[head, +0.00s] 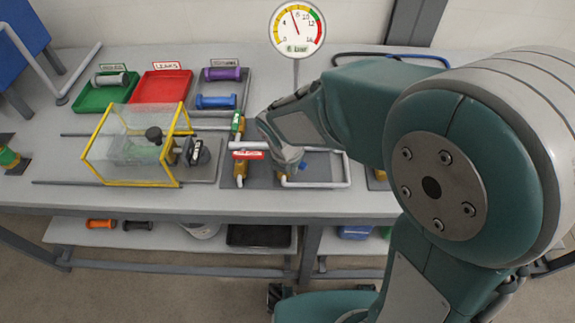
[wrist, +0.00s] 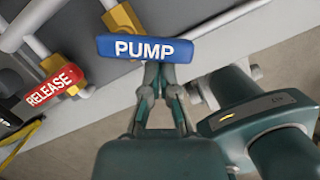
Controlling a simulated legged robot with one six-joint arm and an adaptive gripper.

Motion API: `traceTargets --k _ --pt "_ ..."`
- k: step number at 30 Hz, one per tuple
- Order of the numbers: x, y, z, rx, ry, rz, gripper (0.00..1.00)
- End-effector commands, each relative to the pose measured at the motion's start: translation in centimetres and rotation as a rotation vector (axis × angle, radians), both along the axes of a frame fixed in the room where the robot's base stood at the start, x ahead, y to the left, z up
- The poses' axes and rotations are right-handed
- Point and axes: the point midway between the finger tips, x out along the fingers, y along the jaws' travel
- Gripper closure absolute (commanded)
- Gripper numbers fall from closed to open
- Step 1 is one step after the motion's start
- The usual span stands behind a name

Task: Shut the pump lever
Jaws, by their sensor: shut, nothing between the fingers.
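The blue pump lever (wrist: 150,47), lettered PUMP, lies across the upper middle of the wrist view, over a brass valve body (wrist: 122,17). My gripper (wrist: 161,72) is shut and empty. Its fingertips meet the lever's lower edge in that picture; I cannot tell whether they touch it. In the head view, the brass valve body (head: 282,177) shows at the front of the pipework, with my arm's end just above it. The pump lever is mostly hidden or too small to make out there.
The red RELEASE lever (wrist: 53,87) is close on the left, also in the head view (head: 247,154). A white pipe (head: 318,184) runs along the front. A yellow-framed clear box (head: 130,150) stands left. A gauge (head: 296,28) and coloured trays (head: 161,88) are behind.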

Motion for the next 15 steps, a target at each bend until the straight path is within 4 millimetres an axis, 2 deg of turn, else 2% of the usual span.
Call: traceTargets --k 8,15 --pt "0.57 -0.75 0.01 0.0 -0.001 0.227 1.0" --pt "0.76 -0.91 -0.01 -0.001 0.0 0.221 1.0"
